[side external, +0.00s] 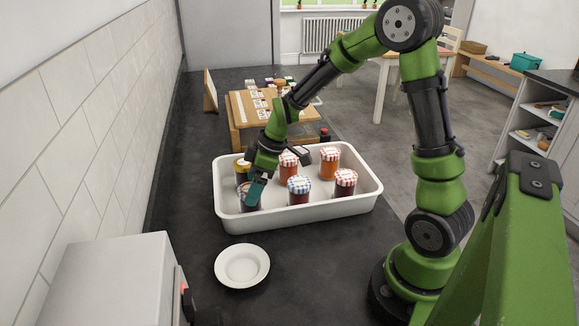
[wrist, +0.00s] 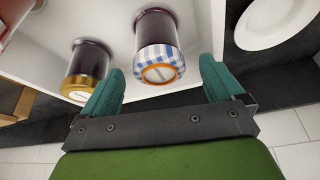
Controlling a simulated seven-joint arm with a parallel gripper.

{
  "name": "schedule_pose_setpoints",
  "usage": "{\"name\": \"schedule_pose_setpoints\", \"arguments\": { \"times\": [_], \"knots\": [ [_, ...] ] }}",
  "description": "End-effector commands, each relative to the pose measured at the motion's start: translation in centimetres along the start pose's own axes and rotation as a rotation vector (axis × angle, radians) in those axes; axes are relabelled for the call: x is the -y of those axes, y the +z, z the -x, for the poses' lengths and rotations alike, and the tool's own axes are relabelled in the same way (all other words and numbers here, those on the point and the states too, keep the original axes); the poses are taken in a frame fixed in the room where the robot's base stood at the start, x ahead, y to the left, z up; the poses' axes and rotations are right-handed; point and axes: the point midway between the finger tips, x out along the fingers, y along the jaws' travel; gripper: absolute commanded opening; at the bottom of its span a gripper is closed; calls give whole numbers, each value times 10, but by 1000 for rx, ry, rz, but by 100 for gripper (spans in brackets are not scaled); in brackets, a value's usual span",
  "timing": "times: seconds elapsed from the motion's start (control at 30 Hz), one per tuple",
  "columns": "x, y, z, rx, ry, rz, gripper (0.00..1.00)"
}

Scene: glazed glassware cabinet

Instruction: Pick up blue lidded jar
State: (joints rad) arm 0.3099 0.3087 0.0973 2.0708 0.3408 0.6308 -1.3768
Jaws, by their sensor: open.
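In the wrist view, a dark jar with a blue-and-white checked lid with an orange rim (wrist: 160,58) stands ahead of my gripper (wrist: 161,70), centred between its open teal fingers. The fingers do not visibly touch it. In the side view my gripper (side external: 256,190) is low at the left front of the white tray (side external: 300,219), over a dark jar (side external: 250,204) whose lid is mostly hidden. Another jar with a blue checked lid (side external: 299,188) stands in the tray's front middle.
A gold-lidded jar (wrist: 86,72) stands close beside the left finger. Red-checked jars (side external: 330,162) (side external: 345,182) are on the tray's right. A white plate (side external: 242,266) lies in front of the tray. A wooden board (side external: 272,110) is behind it. The tiled wall is at left.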

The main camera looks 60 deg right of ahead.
Motion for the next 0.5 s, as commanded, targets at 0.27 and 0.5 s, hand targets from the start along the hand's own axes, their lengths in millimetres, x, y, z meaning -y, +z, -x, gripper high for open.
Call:
{"name": "schedule_pose_setpoints", "arguments": {
  "times": [0.27,0.5],
  "knots": [
    [0,1,-29,3,-3,0,94],
    [-1,0,-55,0,-1,0,94]
  ]
}}
